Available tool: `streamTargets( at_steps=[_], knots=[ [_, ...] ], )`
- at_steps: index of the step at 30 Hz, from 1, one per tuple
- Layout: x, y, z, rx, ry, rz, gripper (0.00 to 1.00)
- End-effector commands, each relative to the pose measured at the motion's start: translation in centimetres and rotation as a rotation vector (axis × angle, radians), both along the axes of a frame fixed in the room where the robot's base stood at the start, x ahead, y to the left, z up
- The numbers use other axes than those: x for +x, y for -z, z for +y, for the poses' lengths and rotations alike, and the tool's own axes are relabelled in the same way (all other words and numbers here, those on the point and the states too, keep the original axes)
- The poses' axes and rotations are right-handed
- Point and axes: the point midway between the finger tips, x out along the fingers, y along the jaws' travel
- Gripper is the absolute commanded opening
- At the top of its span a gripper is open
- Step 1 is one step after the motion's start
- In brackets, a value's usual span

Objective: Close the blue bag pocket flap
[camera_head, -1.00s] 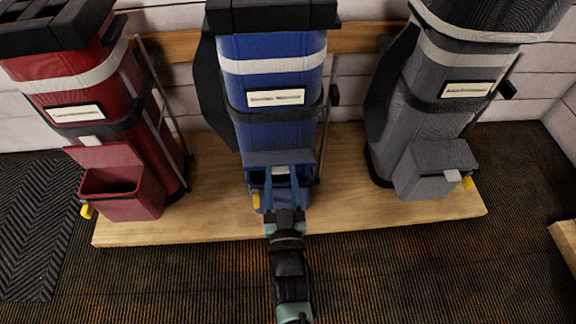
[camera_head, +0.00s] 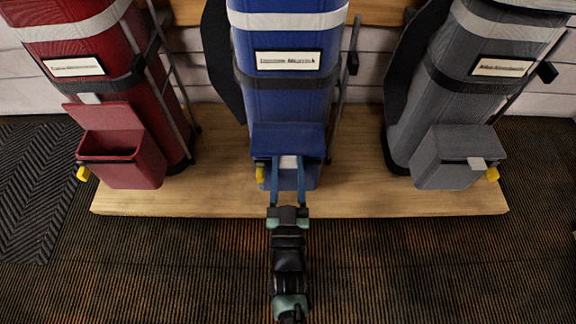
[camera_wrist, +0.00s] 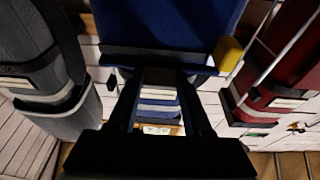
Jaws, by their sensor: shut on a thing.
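The blue bag (camera_head: 287,100) stands upright in the middle of the head view. Its pocket flap (camera_head: 288,138) lies over the pocket, with a pale tab (camera_head: 288,161) at its front edge. Whether the flap is fully seated I cannot tell. My gripper (camera_head: 288,166) is in front of the pocket, its two blue fingers on either side of the tab and shut on it. In the wrist view my gripper (camera_wrist: 163,74) points at the blue pocket (camera_wrist: 165,25), which appears upside down; the grip itself is dark there.
A red bag (camera_head: 80,50) with an open pocket (camera_head: 125,170) stands left. A grey bag (camera_head: 455,80) with a closed pocket (camera_head: 445,170) stands right. The bags stand on a wooden platform (camera_head: 220,195). Striped carpet (camera_head: 420,270) in front is clear. A yellow piece (camera_head: 260,174) sits beside the blue pocket.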

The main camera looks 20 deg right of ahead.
Motion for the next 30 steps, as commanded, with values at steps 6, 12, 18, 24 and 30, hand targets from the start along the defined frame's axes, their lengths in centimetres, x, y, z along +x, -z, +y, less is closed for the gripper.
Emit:
streamTargets(
  at_steps=[6, 12, 18, 24, 30],
  knots=[
    [0.5, 0.4, -0.4, 0.002, 0.005, 0.023, 0.0],
    [0.5, 0.3, -0.5, 0.003, 0.006, 0.022, 0.75],
    [-0.4, 0.4, -0.2, 0.003, 0.006, 0.024, 0.8],
    [-4.1, 1.3, 1.1, 0.003, 0.001, 0.025, 0.8],
    [-8.4, 2.5, 2.4, 0.003, 0.0, 0.022, 0.8]
  ],
)
